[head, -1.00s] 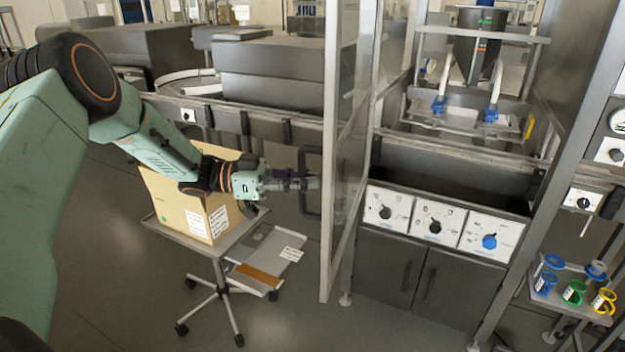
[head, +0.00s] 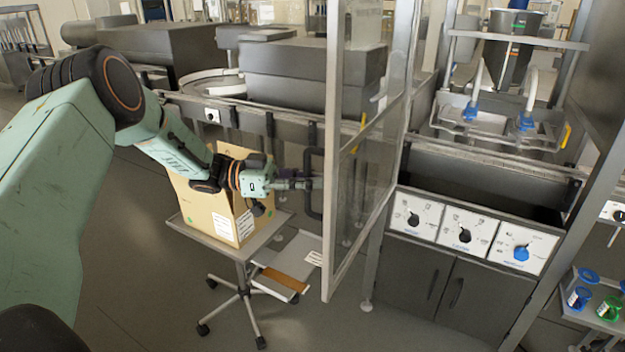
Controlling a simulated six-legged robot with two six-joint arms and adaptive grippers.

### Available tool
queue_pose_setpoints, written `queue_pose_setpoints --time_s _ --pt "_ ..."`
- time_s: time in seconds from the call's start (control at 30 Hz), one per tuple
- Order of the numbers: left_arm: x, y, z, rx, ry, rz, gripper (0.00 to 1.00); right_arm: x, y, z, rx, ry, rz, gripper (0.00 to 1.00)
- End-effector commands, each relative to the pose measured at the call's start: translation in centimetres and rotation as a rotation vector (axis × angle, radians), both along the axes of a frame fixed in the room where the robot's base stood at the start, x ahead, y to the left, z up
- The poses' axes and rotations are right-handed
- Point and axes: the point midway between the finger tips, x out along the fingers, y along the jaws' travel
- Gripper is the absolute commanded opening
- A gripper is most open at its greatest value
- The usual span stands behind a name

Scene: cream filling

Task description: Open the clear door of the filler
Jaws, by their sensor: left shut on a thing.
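The clear door (head: 372,185) of the filler is a tall metal-framed panel. It stands swung out from the filler's front, its free edge toward me and to the left. Its dark handle (head: 314,190) is on the left side of the door. My left gripper (head: 306,184) reaches in from the left and is shut on the handle; the fingertips are partly hard to make out against it. The filler (head: 480,185) is behind and right of the door, with its front bay open to view. My right gripper is not in view.
A cardboard box (head: 218,205) stands on a wheeled cart (head: 262,240) just below my left forearm. Control panels with knobs (head: 466,236) sit above grey cabinet doors (head: 440,290). A small stand with blue and green items (head: 590,310) is at the lower right.

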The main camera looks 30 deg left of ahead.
Motion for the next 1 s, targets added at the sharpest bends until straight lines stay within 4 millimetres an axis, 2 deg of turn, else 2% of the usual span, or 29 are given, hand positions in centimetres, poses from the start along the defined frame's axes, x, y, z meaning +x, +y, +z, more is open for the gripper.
queue_pose_setpoints --time_s 0.47,0.5,0.8,1.0 --pt "-0.35 -0.06 -0.39 -0.002 0.01 -0.008 0.0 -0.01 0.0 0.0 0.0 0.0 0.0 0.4" --pt "-0.35 -0.02 -0.39 -0.002 0.01 -0.008 0.11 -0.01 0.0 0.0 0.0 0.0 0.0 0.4" --pt "-0.2 0.19 -0.18 -0.002 0.005 -0.005 0.37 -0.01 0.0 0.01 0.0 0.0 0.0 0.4" --pt "-0.15 0.24 -0.1 -0.001 0.003 -0.003 0.37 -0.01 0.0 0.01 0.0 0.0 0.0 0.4"
